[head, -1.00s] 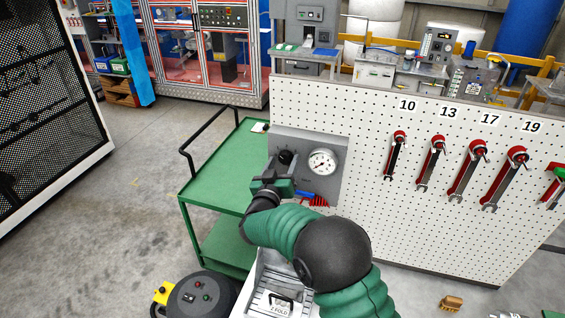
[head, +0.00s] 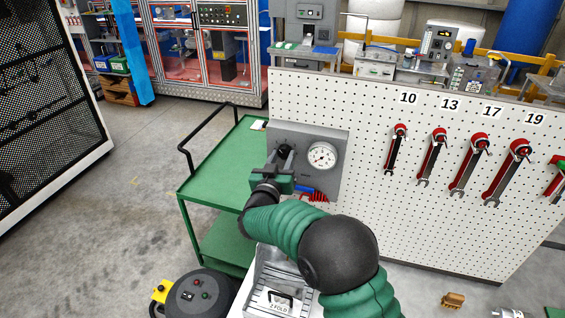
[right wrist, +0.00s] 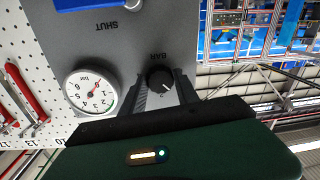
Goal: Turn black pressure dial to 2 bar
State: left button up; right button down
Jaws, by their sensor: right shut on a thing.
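The black pressure dial (right wrist: 160,82) is a round knob with a white pointer mark on a grey panel (right wrist: 185,30), with "BAR" lettered beside it in the right wrist view. In the head view the dial (head: 284,150) shows at the tip of my right gripper (head: 283,163). In the right wrist view my right gripper (right wrist: 160,92) has its two fingers on either side of the dial, shut on it. The round white gauge (right wrist: 89,92) beside it has a red needle; it also shows in the head view (head: 322,156). My left gripper is out of view.
A white pegboard (head: 365,205) holds several red-topped wrenches (head: 470,165) right of the panel. A blue part (right wrist: 93,5) lies by the "SHUT" label. A green cart (head: 222,170) stands left of the panel. A black round machine (head: 200,297) stands at the bottom.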

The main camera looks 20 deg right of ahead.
jog(key=m+b, duration=0.5)
jog(key=b, duration=0.2)
jog(key=shift+a+f+m, duration=0.15)
jog(key=shift+f+m, duration=0.2)
jog(key=shift+m, duration=0.05)
jog(key=shift+r+m+h+b, duration=0.2)
jog(key=shift+m+h+b, duration=0.1)
jog(key=shift+m+b, duration=1.1)
jog(key=c, duration=0.9)
grip_release()
jog(key=b+v, duration=0.2)
jog(key=v, duration=0.6)
jog(key=b+v, duration=0.1)
jog(key=v, duration=0.7)
jog(key=shift+s+a+f+b, duration=0.2)
jog(key=shift+s+b, duration=0.15)
jog(key=shift+b, duration=0.05)
jog(key=shift+w+t, duration=0.1)
jog(key=shift+t, duration=0.2)
